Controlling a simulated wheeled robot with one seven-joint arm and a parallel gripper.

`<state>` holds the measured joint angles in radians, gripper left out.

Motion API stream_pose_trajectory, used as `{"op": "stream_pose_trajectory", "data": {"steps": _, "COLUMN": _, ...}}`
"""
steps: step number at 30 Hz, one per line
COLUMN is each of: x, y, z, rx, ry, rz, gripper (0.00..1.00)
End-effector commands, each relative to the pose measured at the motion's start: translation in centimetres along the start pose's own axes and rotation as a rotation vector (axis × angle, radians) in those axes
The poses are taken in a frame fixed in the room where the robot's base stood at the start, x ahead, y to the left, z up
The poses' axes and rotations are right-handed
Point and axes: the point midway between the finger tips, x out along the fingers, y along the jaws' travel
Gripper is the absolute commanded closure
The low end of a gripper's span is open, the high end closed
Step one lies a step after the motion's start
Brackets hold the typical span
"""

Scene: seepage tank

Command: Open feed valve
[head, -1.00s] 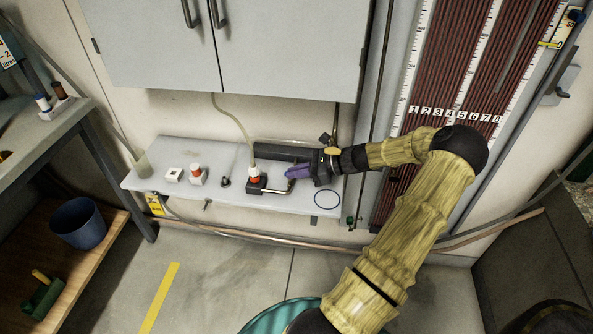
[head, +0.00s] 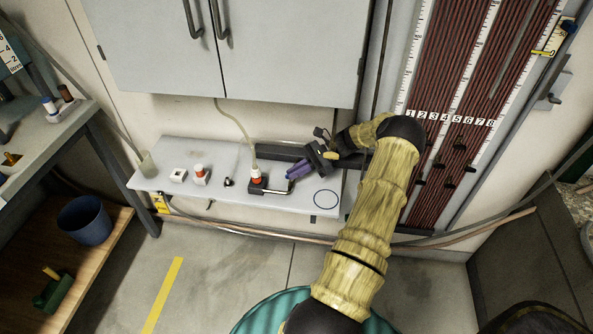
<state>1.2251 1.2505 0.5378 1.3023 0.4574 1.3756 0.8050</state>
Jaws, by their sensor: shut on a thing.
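A feed valve (head: 258,187) sits on the pale bench, a dark body with a silver lever (head: 280,191) reaching right from it. An orange-and-white fitting (head: 256,172) stands on or just behind the body, with a pale hose rising from it. My gripper (head: 291,179) has purple fingers and comes in from the upper right, angled down to the left. Its fingertips are at the right end of the lever and shut on it. The fingers partly hide that lever end, so the exact grip is hard to see.
The pale bench (head: 215,195) also holds a white block (head: 178,175), another orange-topped fitting (head: 200,175) and a small black knob (head: 228,182). A dark bar lies behind the valve. Grey cabinets (head: 280,50) hang above. The red-brown tube panel (head: 465,120) stands right.

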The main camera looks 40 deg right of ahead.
Motion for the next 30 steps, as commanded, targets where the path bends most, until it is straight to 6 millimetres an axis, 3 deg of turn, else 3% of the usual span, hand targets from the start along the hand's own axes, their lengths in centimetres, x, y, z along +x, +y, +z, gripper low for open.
{"op": "stream_pose_trajectory", "data": {"steps": 9, "x": -0.04, "y": 0.00, "z": 0.01, "rx": -0.001, "ry": -0.001, "rz": 0.001, "gripper": 1.00}}
{"op": "stream_pose_trajectory", "data": {"steps": 10, "x": -0.04, "y": 0.00, "z": 0.01, "rx": -0.001, "ry": -0.001, "rz": 0.000, "gripper": 0.86}}
{"op": "stream_pose_trajectory", "data": {"steps": 12, "x": -0.04, "y": 0.00, "z": 0.01, "rx": 0.000, "ry": -0.001, "rz": 0.000, "gripper": 0.72}}
{"op": "stream_pose_trajectory", "data": {"steps": 13, "x": -0.03, "y": 0.00, "z": 0.01, "rx": 0.000, "ry": -0.001, "rz": 0.000, "gripper": 0.70}}
{"op": "stream_pose_trajectory", "data": {"steps": 30, "x": -0.02, "y": 0.25, "z": -0.05, "rx": 0.034, "ry": -0.002, "rz": -0.080, "gripper": 0.70}}
